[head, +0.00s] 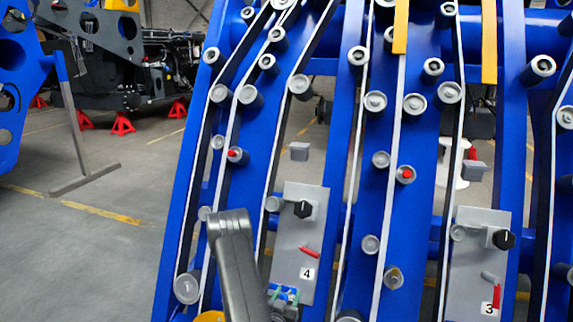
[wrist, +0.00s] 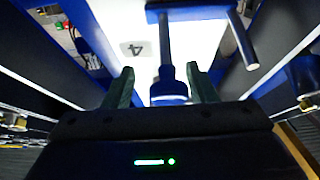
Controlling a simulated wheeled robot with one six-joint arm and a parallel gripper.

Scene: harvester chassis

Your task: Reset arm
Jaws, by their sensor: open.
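My gripper (head: 284,294) is low in the head view, at the bottom of the grey panel marked 4 (head: 289,232). My dark arm link stands left of it. In the wrist view my gripper (wrist: 162,78) is open, with one greenish finger on each side of a blue-ended rod (wrist: 167,72). The rod runs up to a blue bracket on the pale panel with the label 4 (wrist: 132,49). I cannot tell whether either finger touches the rod.
Panel 4 carries a black knob (head: 304,209) and a red lever (head: 310,252). Panel 3 (head: 472,255) stands to the right. Blue chassis beams (head: 390,200) with several rollers fill the middle and right. Open grey floor (head: 100,240) lies to the left.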

